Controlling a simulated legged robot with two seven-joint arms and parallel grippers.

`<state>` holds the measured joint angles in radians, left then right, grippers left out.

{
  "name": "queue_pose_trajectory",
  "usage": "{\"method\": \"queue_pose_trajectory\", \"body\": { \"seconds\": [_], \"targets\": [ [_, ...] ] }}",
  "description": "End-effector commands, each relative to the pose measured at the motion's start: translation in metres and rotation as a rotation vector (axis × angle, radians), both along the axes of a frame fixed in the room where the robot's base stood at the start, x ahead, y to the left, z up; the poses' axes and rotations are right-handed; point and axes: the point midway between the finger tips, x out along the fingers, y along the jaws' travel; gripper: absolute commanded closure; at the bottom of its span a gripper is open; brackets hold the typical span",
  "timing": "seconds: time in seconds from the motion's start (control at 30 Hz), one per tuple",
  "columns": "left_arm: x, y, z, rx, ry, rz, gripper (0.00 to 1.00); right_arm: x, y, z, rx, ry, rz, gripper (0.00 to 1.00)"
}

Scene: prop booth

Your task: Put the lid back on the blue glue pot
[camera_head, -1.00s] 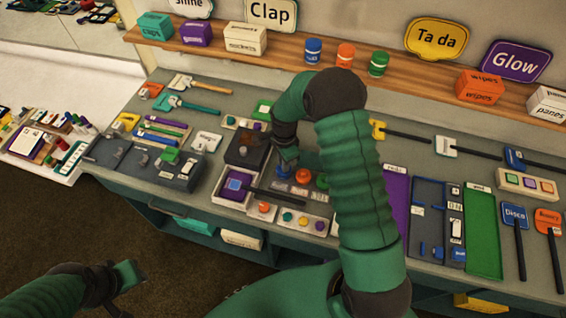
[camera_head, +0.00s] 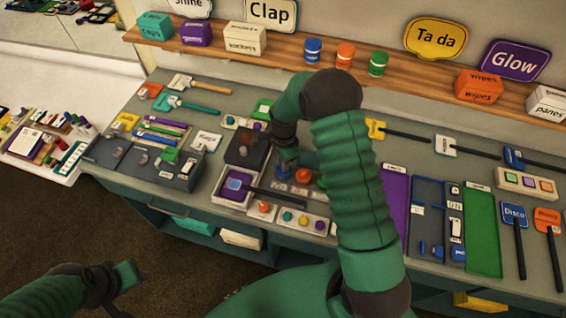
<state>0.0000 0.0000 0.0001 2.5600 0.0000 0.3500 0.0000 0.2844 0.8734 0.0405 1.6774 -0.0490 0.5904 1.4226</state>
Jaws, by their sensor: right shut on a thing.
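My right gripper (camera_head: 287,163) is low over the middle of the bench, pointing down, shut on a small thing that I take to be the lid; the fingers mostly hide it. The blue glue pot (camera_head: 282,174) shows as a small blue patch right under the fingertips. I cannot tell whether lid and pot touch. An orange pot (camera_head: 304,176) stands just right of it, with a green pot (camera_head: 321,182) beyond, partly behind my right arm. My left gripper (camera_head: 127,279) is at the lower left, away from the bench; its finger gap is unclear.
A strip of coloured knobs (camera_head: 303,220) lies in front. Blue, orange and green tins (camera_head: 346,55) stand on the back shelf. Brushes and trays crowd the bench.

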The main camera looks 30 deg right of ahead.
Motion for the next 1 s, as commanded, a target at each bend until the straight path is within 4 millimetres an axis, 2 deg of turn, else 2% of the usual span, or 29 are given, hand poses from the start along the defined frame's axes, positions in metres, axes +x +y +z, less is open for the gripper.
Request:
{"method": "queue_pose_trajectory", "body": {
  "seconds": [0.2,0.23,0.4,0.63,0.8,1.0],
  "targets": [
    [0.0,0.0,0.0,0.0,0.0,0.0,0.64,0.0001,0.0002,0.0001,0.0,0.0,0.001,1.0],
    [0.0,0.0,0.0,0.0,0.0,0.0,0.64,0.0001,0.0002,0.0001,0.0,0.0,0.001,0.84],
    [0.0,0.0,0.0,0.0,0.0,0.0,0.64,0.0001,0.0003,0.0001,0.0,0.0,0.001,0.62],
    [0.0,0.0,0.0,0.0,0.0,0.0,0.64,0.0001,0.0003,0.0001,0.0,0.0,0.001,0.6],
    [0.0,0.0,-0.0001,0.0,0.0,0.0,0.64,0.0001,0.0003,0.0001,0.0,0.0,0.001,0.39],
    [0.0,0.0,-0.0001,0.0,0.0,0.0,0.64,0.0,0.0003,0.0001,0.0,0.0,0.001,0.38]
  ]
}}
